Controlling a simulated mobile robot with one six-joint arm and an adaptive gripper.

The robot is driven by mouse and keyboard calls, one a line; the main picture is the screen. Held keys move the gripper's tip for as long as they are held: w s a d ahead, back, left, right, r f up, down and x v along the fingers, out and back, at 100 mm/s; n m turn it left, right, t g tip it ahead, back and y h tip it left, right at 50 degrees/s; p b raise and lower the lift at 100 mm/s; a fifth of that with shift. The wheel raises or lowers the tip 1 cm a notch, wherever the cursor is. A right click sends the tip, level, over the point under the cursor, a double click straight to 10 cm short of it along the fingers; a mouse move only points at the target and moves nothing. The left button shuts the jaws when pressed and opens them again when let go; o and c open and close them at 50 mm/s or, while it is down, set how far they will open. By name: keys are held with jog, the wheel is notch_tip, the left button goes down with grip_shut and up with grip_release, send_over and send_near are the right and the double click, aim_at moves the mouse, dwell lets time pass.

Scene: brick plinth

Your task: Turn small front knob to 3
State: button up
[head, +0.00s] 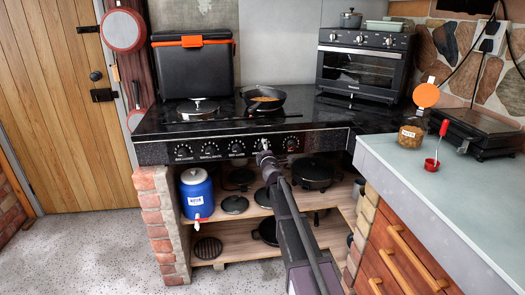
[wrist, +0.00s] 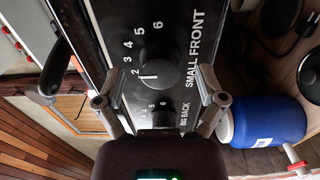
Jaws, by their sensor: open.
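The small front knob (wrist: 158,60) is round and black, on the black stove panel (head: 165,154). Its label SMALL FRONT reads sideways in the wrist view. A white mark on its lower left side lies just below the 2; numbers 2 to 6 arc around it.
The big back knob (wrist: 160,116) sits beside it, partly hidden by my gripper. Under the panel are a blue dispenser (head: 196,193) and several pans on shelves. A frying pan (head: 262,99) stands on the cooktop. A counter (head: 425,165) juts forward at right.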

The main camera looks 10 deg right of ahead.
jog(key=s, duration=1.2)
dwell(0.3)
jog(key=s+d+f+m+g+h, duration=0.3)
jog(key=s+d+f+m+g, duration=0.15)
jog(key=s+m, duration=0.25)
jog(key=s+d+f+m+g+h, duration=0.3)
jog(key=s+f+m+g, duration=0.2)
jog(key=s+f+m, duration=0.15)
jog(key=s+a+f+m+g+y, duration=0.2)
jog(key=s+a+f+g+y, duration=0.15)
jog(key=s, duration=0.55)
jog(key=s+a+f+m+g+y, duration=0.3)
jog(key=s+a+g, duration=0.2)
jog(key=s, duration=0.5)
notch_tip(320, 180, up, 28)
jog(key=p, duration=2.9)
jog(key=shift+w, duration=0.15)
jog(key=shift+o, duration=0.2)
jog(key=shift+d+n+h, duration=0.1)
jog(key=shift+n+h, duration=0.15)
